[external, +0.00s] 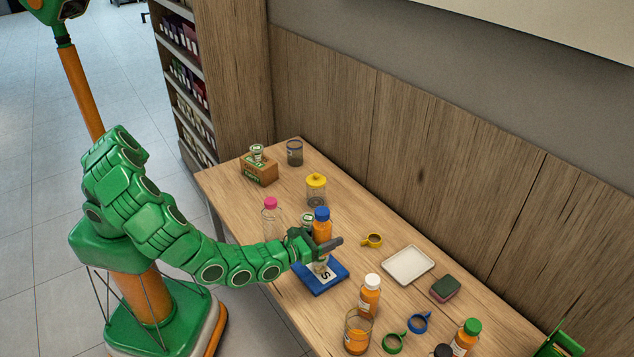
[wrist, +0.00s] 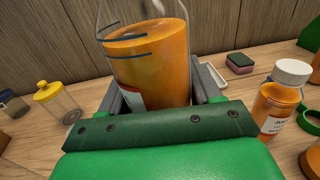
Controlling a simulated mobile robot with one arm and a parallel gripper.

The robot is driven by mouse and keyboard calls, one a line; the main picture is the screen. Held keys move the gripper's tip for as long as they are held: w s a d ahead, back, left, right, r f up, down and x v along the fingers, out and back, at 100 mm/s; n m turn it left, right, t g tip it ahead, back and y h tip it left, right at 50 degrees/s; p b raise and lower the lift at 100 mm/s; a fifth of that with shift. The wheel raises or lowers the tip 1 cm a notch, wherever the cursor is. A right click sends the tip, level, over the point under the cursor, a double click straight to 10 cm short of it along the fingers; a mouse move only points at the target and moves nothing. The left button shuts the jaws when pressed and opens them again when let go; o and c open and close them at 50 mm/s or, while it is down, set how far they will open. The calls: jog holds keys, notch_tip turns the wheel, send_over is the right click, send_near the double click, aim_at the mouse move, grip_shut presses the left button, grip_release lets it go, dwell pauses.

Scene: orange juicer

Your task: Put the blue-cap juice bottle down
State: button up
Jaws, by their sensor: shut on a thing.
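The blue-cap juice bottle (external: 322,227) is upright and filled with orange juice. My gripper (external: 318,246) is shut on it, with a dark finger on its near side. The bottle is over or on a blue mat (external: 336,282) marked with a letter S.
A clear pink-cap bottle (external: 271,216) and a yellow-lid jar (external: 316,189) stand behind and left. A white-cap juice bottle (external: 369,294) and a juice glass (external: 357,334) stand in front right. A white tray (external: 408,265) and a sponge (external: 445,288) lie right.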

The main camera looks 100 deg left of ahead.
jog(key=shift+w+a+f, duration=0.1)
jog(key=shift+w+f, duration=1.5)
jog(key=shift+w, duration=0.65)
jog(key=shift+w+d+f, duration=0.1)
jog(key=shift+w+f, duration=1.55)
jog(key=shift+w, duration=0.6)
jog(key=shift+w+a+f, duration=0.1)
jog(key=shift+w+f, duration=1.5)
jog(key=shift+w, duration=0.65)
jog(key=shift+w+f, duration=0.2)
jog(key=shift+f, duration=1.5)
jog(key=shift+f, duration=0.1)
jog(key=o, duration=1)
jog(key=v, duration=1.2)
